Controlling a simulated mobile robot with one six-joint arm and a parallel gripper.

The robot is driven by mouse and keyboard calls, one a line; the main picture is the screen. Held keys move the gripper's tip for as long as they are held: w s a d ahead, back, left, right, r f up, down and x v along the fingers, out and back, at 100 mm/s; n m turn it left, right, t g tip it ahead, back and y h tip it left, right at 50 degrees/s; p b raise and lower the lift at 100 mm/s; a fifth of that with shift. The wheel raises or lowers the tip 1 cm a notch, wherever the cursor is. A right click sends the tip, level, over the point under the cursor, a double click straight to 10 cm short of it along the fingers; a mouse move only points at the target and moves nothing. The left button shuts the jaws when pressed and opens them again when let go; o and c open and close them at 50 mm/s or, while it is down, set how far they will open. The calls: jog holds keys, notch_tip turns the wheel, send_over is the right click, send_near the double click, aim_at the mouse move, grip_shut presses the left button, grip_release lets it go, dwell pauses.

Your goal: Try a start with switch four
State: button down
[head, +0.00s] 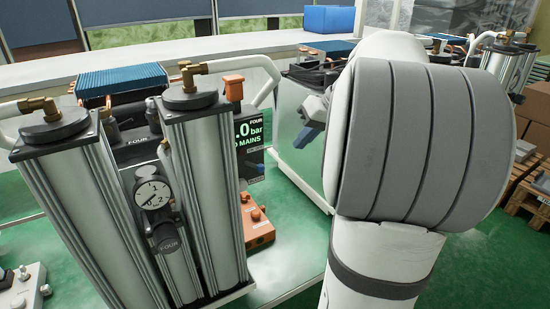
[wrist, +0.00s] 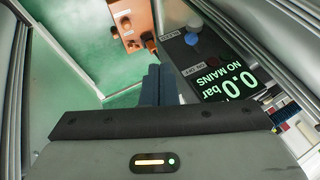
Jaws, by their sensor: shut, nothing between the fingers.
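A unit labelled FOUR stands at the left in the head view, with tall silver columns (head: 205,190) and a round gauge (head: 152,194). Its dark display panel (head: 250,135) is partly visible, and the wrist view shows the panel's face (wrist: 230,85) reading 0.0 bar, NO MAINS. A small dark blue knob (head: 257,167) is on the panel; it also shows in the wrist view (wrist: 192,39). An ON/OFF label is on the panel. My gripper (head: 303,138) is right of the panel, its blue fingers (wrist: 158,70) shut, empty and apart from the knob.
An orange box (head: 258,232) with buttons sits below the panel, also in the wrist view (wrist: 132,25). An orange fitting (head: 234,88) is above the panel. Green surface (head: 300,250) is clear right of the orange box.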

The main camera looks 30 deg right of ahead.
aim_at(254, 166)
jog(key=w+a+f+p, duration=0.1)
jog(key=w+a+f, duration=0.1)
jog(key=a+f, duration=0.3)
jog(key=shift+w+a+f, duration=0.15)
jog(key=shift+w+a, duration=0.25)
jog(key=shift+a, duration=0.05)
